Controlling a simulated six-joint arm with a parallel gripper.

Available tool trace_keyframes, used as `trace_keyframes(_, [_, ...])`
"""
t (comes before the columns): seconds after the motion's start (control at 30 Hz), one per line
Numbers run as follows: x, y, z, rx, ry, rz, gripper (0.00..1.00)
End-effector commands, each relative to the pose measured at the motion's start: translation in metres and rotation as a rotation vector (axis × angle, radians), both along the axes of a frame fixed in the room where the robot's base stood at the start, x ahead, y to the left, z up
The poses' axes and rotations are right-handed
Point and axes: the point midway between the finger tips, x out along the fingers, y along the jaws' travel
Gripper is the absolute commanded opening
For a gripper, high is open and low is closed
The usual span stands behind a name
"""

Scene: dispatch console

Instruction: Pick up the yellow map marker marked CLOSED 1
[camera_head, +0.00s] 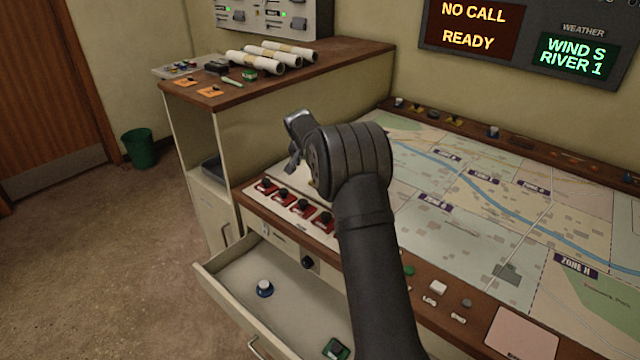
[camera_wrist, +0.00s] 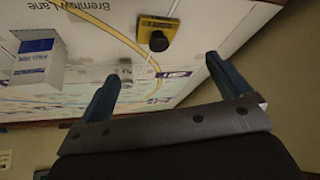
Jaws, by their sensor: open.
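In the wrist view a yellow map marker (camera_wrist: 152,20) with a black knob sits on the map beyond my fingertips. Its lettering is too small to read, so I cannot confirm CLOSED 1. My gripper (camera_wrist: 160,74) is open, with nothing between its two fingers and a gap between it and the marker. In the head view my gripper (camera_head: 294,150) is over the left end of the console, partly hidden by my wrist. Small yellow and black pieces (camera_head: 453,120) stand on the wooden ledge behind the map; I cannot tell whether any is the same marker.
A white box-like piece (camera_wrist: 38,62) and a small pale piece (camera_wrist: 125,72) stand near the marker. Red switches (camera_head: 303,207) line the console's left edge. Rolled papers (camera_head: 270,55) lie on the cabinet.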

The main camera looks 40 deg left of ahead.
Motion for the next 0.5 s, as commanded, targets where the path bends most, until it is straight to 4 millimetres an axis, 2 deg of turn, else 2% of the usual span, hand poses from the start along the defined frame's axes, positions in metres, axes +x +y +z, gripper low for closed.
trace_keyframes(0.03, [0.005,0.002,-0.011,-0.002,0.001,-0.001,0.94])
trace_keyframes(0.2, [0.018,0.007,-0.034,-0.002,0.001,-0.002,0.94])
trace_keyframes(0.5, [0.029,0.010,-0.052,-0.001,0.001,-0.001,0.94])
